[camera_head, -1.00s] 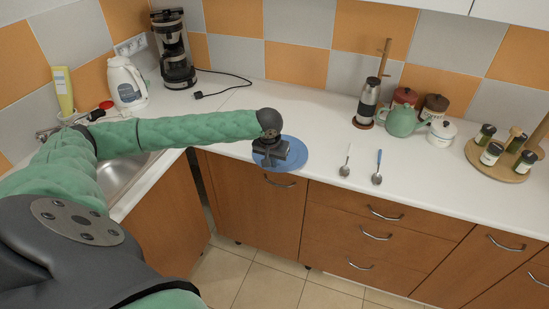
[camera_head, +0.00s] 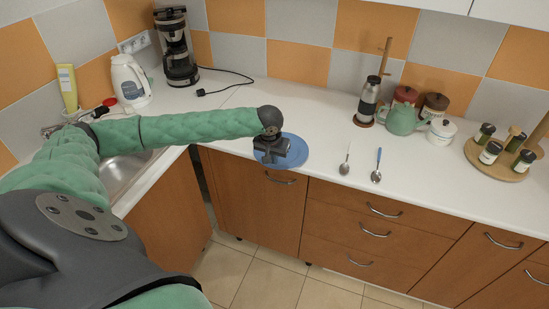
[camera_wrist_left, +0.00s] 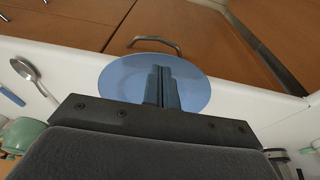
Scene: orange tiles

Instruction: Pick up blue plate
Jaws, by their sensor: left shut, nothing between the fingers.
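The blue plate (camera_head: 294,150) lies flat on the white counter near its front edge, above the wooden cabinet door. It also shows in the left wrist view (camera_wrist_left: 125,80). My left gripper (camera_head: 270,160) is over the plate and hides part of it. In the left wrist view the two fingers (camera_wrist_left: 162,82) are together, with nothing between them, and point across the plate's middle. I cannot tell whether the fingertips touch the plate. My right gripper is in neither view.
Two spoons (camera_head: 376,166) lie right of the plate. A round spice stand (camera_head: 497,167) is far right. A kettle (camera_head: 129,80) and coffee maker (camera_head: 177,50) are back left. The counter behind the plate is clear.

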